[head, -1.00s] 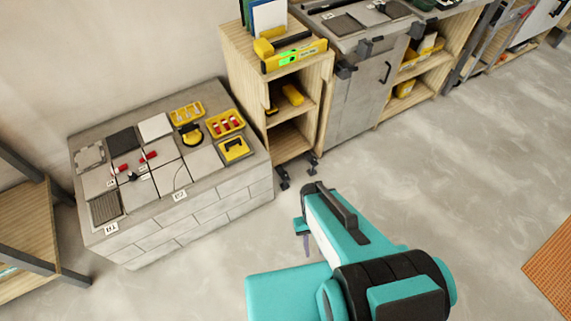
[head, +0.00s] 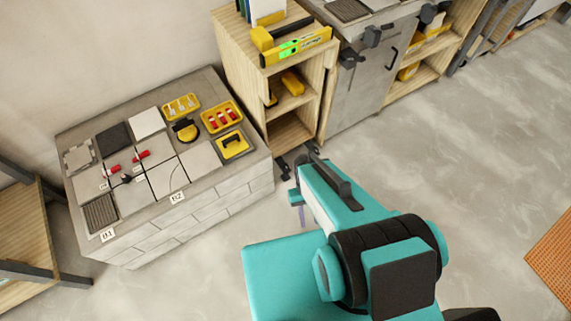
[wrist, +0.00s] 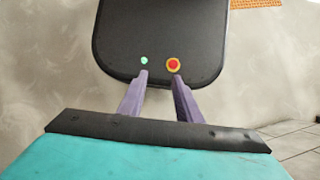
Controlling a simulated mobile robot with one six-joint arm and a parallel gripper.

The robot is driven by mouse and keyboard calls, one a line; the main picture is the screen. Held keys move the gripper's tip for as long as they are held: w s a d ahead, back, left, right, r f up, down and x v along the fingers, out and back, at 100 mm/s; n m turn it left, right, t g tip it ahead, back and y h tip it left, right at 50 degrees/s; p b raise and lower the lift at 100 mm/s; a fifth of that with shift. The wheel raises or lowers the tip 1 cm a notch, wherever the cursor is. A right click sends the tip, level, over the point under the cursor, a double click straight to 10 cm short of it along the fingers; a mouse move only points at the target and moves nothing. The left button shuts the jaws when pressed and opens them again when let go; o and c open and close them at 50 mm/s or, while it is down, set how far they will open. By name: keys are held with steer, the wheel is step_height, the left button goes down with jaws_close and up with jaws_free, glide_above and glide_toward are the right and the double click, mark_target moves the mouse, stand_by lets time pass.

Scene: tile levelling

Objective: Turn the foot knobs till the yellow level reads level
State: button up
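The yellow level (head: 297,47) lies on top of the wooden shelf unit (head: 290,130), with a bright green window in its face. Its bubble is too small to read. Two dark foot knobs show at the floor by the unit, one at its front left corner (head: 284,171) and one at its front right (head: 313,148). My gripper (wrist: 162,75) is open and empty in the wrist view, its two purple-grey fingers apart. In the head view its fingers (head: 301,214) hang under my teal arm, in front of the unit and apart from the knobs.
A grey block bench (head: 215,200) at left carries tiles, a yellow tray with red-capped items (head: 221,116) and a yellow float (head: 232,145). A grey cabinet (head: 365,95) stands right of the unit. Open floor (head: 480,160) lies to the right; an orange mat (head: 553,255) is at the edge.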

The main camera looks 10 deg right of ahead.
steer(key=o, duration=0.4)
steer(key=shift+a, duration=0.15)
steer(key=n+t+b, duration=0.4)
steer(key=t+b, duration=0.2)
steer(key=b, duration=4.1)
glide_above(286, 166)
step_height(286, 166, down, 20)
steer(key=f, duration=0.1)
steer(key=shift+s+a+r, duration=0.1)
steer(key=shift+a+r, duration=0.05)
steer(key=shift+a, duration=0.1)
step_height(286, 166, down, 14)
steer(key=b, duration=0.6)
steer(key=shift+d+r+b, duration=0.1)
steer(key=shift+b, duration=0.2)
